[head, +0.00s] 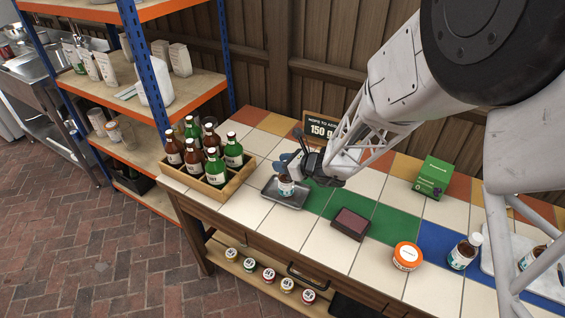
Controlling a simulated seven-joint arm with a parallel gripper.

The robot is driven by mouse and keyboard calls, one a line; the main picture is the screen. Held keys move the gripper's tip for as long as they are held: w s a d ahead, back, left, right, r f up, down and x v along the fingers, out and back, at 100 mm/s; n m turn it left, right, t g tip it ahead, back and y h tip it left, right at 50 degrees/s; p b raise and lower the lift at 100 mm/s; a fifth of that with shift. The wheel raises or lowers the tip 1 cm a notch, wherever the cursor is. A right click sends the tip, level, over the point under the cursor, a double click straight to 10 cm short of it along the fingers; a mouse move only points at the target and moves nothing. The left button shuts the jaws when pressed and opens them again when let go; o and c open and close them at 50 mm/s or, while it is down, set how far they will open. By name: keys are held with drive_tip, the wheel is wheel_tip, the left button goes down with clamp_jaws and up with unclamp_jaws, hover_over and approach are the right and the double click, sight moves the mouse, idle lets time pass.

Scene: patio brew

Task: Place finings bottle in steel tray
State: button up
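A small bottle with a white and blue label (286,187) stands about upright in or just over the steel tray (302,202), on the tiled counter. It may be the finings bottle, but its label is too small to read. My gripper (290,168) is right at the bottle's upper part and hides its top. The fingers are small and partly hidden, so I cannot tell whether they are closed on the bottle or open around it. I also cannot tell whether the bottle's base touches the tray.
A wooden crate of bottles (211,187) stands left of the tray. A small sign (321,128) stands behind.

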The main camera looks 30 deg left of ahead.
drive_tip(key=o, duration=0.5)
drive_tip(key=shift+c, duration=0.2)
drive_tip(key=shift+r, duration=0.2)
drive_tip(key=v, duration=1.2)
idle(0.5)
drive_tip(key=s+d+r+n+g+h, duration=0.1)
drive_tip(key=s+d+r+n, duration=0.15)
drive_tip(key=d+r, duration=0.2)
drive_tip(key=s+d+r+n+h, duration=0.1)
drive_tip(key=s+d+r+n, duration=0.15)
drive_tip(key=d+r, duration=0.2)
drive_tip(key=s+d+r+n+t+h, duration=0.1)
drive_tip(key=s+d+r+n+h, duration=0.2)
drive_tip(key=s+d, duration=0.3)
drive_tip(key=s+d+r+n+h, duration=0.3)
drive_tip(key=s+d+n+h, duration=0.2)
drive_tip(key=d, duration=1.1)
drive_tip(key=s+d+r+n+t+h, duration=0.1)
drive_tip(key=s+d+r+n+h, duration=0.2)
drive_tip(key=s+d, duration=0.5)
drive_tip(key=d+r+n, duration=0.1)
drive_tip(key=d+n, duration=0.1)
drive_tip(key=d, duration=0.1)
drive_tip(key=shift+s+d+n+t+h, duration=0.3)
drive_tip(key=shift+s+d+h, duration=0.1)
